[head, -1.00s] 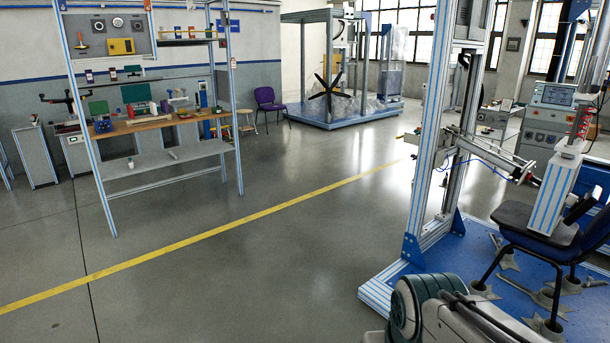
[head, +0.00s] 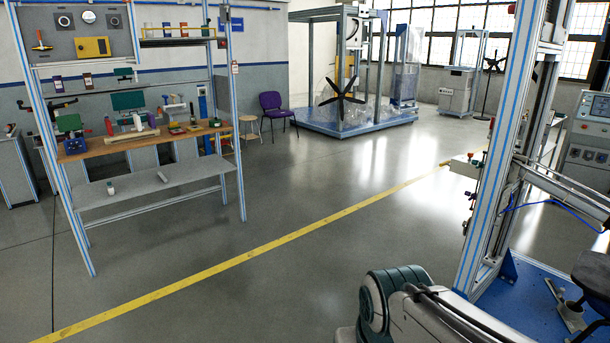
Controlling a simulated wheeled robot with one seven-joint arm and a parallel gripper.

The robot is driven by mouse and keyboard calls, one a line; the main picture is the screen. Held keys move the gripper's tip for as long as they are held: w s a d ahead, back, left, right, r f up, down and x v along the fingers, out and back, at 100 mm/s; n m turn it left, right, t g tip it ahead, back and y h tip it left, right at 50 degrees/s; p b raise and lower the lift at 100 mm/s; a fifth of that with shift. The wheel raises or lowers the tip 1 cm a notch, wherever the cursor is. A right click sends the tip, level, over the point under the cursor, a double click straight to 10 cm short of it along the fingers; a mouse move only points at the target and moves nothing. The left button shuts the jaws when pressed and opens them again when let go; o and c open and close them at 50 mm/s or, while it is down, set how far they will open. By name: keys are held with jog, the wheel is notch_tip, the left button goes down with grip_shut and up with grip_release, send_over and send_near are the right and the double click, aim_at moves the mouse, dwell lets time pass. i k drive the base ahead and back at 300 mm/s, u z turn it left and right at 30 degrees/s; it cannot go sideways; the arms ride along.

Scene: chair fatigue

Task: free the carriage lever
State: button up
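The chair test rig's tall aluminium column (head: 497,150) with blue stripes stands at the right. A carriage arm (head: 565,188) reaches from it to the right and leaves the picture. A small pale box (head: 465,166) with red and dark fittings sits at the column's left side. Small dark parts show on the column below it. I cannot tell which part is the carriage lever. My arm shows at the bottom, in front of the rig's foot, but my gripper is not in view.
The rig's blue base (head: 530,308) and part of a dark chair (head: 594,285) are at the lower right. A workbench (head: 125,143) with tools stands at the left. A purple chair (head: 272,106) stands farther back. Open grey floor with a yellow line (head: 270,246) lies between.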

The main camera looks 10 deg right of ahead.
aim_at(491, 123)
jog(key=z, duration=0.7)
jog(key=i, duration=1.6)
jog(key=z, duration=0.3)
jog(key=k, duration=0.6)
jog(key=u, duration=0.8)
jog(key=i, duration=1.95)
jog(key=z, duration=1)
jog(key=i, duration=1.5)
jog(key=z, duration=0.95)
